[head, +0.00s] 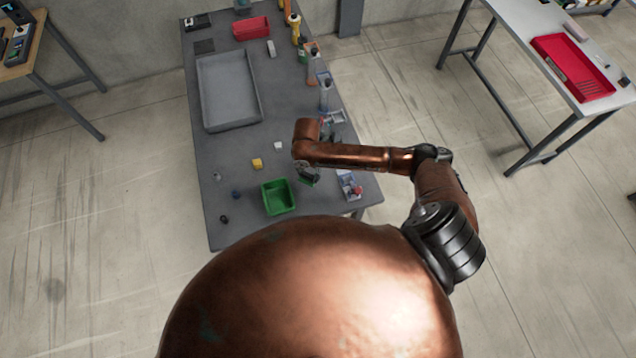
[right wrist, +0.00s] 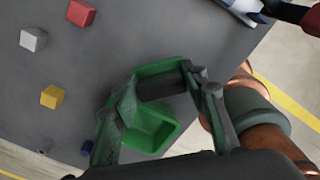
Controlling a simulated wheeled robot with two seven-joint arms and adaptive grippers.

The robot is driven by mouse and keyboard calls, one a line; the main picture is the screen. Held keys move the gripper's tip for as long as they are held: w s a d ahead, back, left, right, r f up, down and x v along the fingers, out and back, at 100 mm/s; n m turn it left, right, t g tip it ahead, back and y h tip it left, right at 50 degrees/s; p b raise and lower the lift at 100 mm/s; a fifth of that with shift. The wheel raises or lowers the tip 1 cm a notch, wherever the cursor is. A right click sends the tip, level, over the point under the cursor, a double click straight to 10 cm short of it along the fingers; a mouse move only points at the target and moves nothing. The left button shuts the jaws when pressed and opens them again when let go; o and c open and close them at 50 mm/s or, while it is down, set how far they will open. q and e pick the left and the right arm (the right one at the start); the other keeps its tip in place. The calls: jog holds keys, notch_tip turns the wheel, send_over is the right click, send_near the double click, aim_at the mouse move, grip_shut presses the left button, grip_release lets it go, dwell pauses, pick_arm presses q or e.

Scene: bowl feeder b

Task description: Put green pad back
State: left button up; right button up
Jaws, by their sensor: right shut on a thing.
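My right gripper (head: 307,172) hangs over the near right part of the grey table, to the right of the green bin. In the right wrist view the right gripper (right wrist: 160,88) is shut on the green pad (right wrist: 160,70), which spans its fingertips. A bit of green (head: 309,180) shows under the gripper in the head view. The open green bin (head: 278,197) stands on the table; it also shows in the right wrist view (right wrist: 150,132), partly behind the fingers. It looks empty. My left gripper is not in view.
A red cube (right wrist: 81,13) shows in the wrist view. A grey tray (head: 228,90) lies behind. Bottles and small items line the right edge.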

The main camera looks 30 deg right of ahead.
jog(key=s+f, duration=0.1)
jog(key=d+f, duration=0.1)
jog(key=s+d+f, duration=0.1)
jog(key=f, duration=0.1)
jog(key=shift+s+p, duration=0.3)
jog(key=shift+f, duration=1.7)
jog(key=shift+s+f, duration=0.1)
jog(key=o, duration=1)
notch_tip(320, 180, up, 12)
jog(key=shift+r, duration=0.15)
